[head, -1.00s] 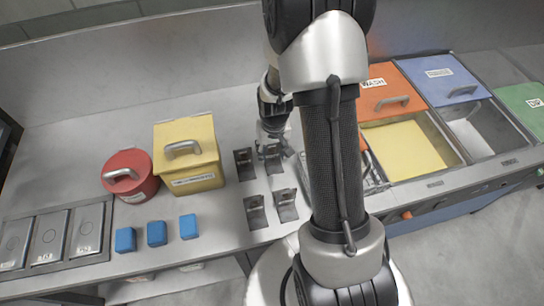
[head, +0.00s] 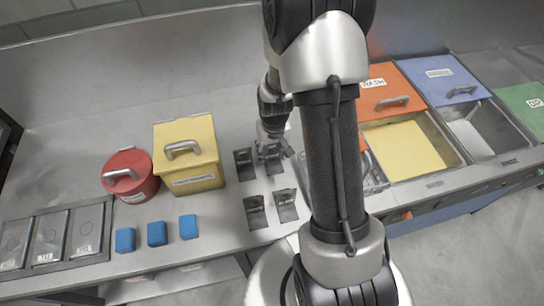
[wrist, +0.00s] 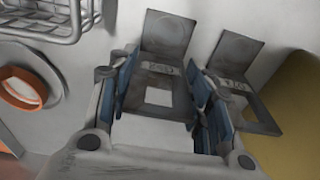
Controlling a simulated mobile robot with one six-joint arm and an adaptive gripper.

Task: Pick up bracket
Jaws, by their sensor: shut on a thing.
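Several small grey metal brackets stand on the steel counter in the head view, including a left back one (head: 243,162), a left front one (head: 255,212) and a right front one (head: 286,204). My gripper (head: 269,155) is down at the right back bracket, which it mostly hides. In the wrist view my gripper (wrist: 165,82) has its blue-padded fingers on both sides of that bracket (wrist: 167,36) and is shut on it. The bracket has a raised plate with a round mark and a flat lower part. The neighbouring bracket (wrist: 236,53) stands close on the right, apart from the fingers.
A yellow lidded box (head: 188,150) and a red round pot (head: 130,175) stand left of the brackets. Blue cubes (head: 157,233) lie in front of them. A wire basket (wrist: 40,20) is near the gripper. Open basins (head: 408,145) are on the right.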

